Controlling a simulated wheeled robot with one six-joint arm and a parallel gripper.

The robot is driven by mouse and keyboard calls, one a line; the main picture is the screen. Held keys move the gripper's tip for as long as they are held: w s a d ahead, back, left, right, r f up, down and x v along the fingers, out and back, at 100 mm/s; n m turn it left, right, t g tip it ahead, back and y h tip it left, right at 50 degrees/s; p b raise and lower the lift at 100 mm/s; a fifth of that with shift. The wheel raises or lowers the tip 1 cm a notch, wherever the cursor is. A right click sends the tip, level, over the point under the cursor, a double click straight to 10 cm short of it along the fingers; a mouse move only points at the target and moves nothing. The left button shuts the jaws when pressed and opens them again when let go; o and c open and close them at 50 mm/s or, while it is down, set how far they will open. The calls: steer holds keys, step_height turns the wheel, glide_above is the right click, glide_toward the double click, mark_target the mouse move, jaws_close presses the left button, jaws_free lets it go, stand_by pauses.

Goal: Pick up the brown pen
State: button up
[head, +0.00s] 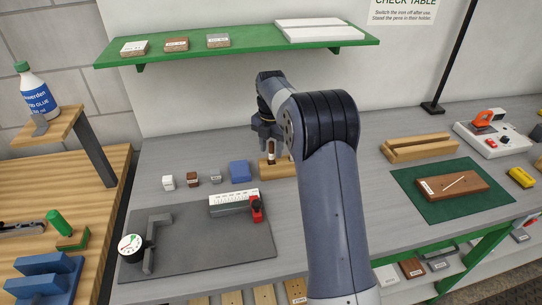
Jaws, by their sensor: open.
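A wooden pen holder (284,170) stands on the grey bench behind my arm. A small upright brown and white piece (271,150) rises from its left part and looks like the brown pen. My gripper (268,142) is open, pointing down over the holder, with its fingers right at the top of this piece. I cannot tell whether they touch it. My arm hides the right part of the holder and whatever stands there.
A green shelf (240,46) hangs above. Small blocks and a blue block (240,171) sit left of the holder. A grey mat (190,250) with a gauge and caliper lies in front. A green mat (490,205) with a brown board (452,186) lies right.

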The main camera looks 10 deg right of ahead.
steer(key=shift+f, duration=0.7)
steer(key=shift+d, duration=0.1)
steer(key=shift+c, duration=0.4)
jaws_close()
